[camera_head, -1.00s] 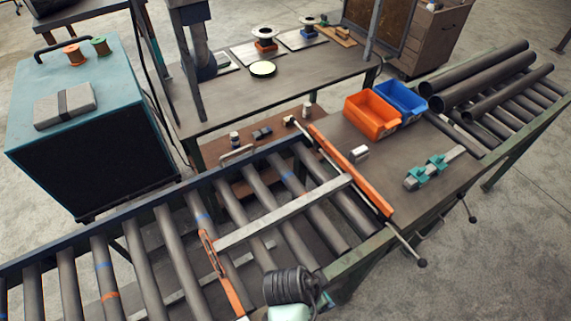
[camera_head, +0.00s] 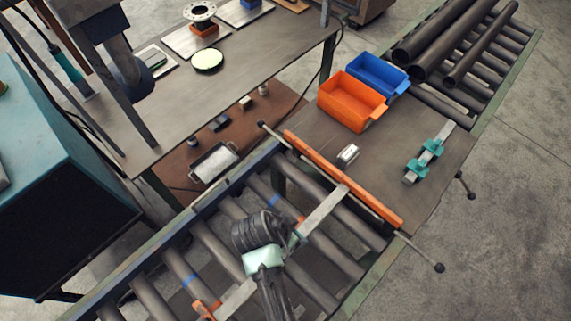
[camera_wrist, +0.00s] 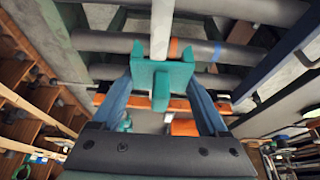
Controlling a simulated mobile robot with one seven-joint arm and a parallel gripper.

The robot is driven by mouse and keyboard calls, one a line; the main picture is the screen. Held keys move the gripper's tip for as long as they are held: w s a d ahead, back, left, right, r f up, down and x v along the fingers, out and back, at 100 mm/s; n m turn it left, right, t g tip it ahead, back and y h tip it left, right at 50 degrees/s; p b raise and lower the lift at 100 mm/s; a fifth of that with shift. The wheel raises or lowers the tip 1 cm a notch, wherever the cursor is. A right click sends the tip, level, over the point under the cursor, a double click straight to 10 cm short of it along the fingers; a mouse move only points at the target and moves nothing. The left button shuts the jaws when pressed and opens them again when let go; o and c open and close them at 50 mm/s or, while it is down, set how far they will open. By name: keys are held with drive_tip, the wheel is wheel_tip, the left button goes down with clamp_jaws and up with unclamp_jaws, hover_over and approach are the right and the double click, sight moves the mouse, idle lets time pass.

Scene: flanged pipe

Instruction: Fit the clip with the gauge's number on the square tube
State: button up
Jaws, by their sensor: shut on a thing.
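The grey square tube (camera_head: 322,211) lies across the rollers, running to an orange rail. It also shows in the wrist view (camera_wrist: 163,22), coming down from the top. My gripper (camera_wrist: 161,72) is shut on a teal clip (camera_wrist: 161,84), with a blue finger on each side. The clip is at the tube in the wrist view; I cannot tell whether it is seated on it or only against it. In the head view my arm mostly hides the clip. Two more teal clips (camera_head: 427,153) sit on a short grey bar on the side table. I cannot read any number or pick out the gauge surely.
An orange rail (camera_head: 340,178) crosses the conveyor's end. Orange (camera_head: 350,102) and blue (camera_head: 378,76) bins and a small silver block (camera_head: 348,154) stand on the side table. Dark pipes (camera_head: 450,40) lie behind. A workbench (camera_head: 250,70) stands at the back.

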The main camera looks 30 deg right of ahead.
drive_tip(key=shift+s+f+b, duration=0.25)
drive_tip(key=shift+f+b, duration=0.2)
drive_tip(key=shift+f, duration=0.05)
drive_tip(key=shift+f+b, duration=0.4)
wheel_tip(320, 180, down, 4)
drive_tip(key=b, duration=0.4)
drive_tip(key=shift+f, duration=0.1)
drive_tip(key=shift+w+f+b, duration=0.1)
drive_tip(key=shift+f+b, duration=1.2)
drive_tip(key=shift+f, duration=0.5)
drive_tip(key=shift+f, duration=0.6)
drive_tip(key=o, duration=1.3)
drive_tip(key=shift+a+r, duration=0.1)
drive_tip(key=b+v, duration=0.1)
drive_tip(key=v, duration=1.2)
drive_tip(key=shift+b, duration=0.35)
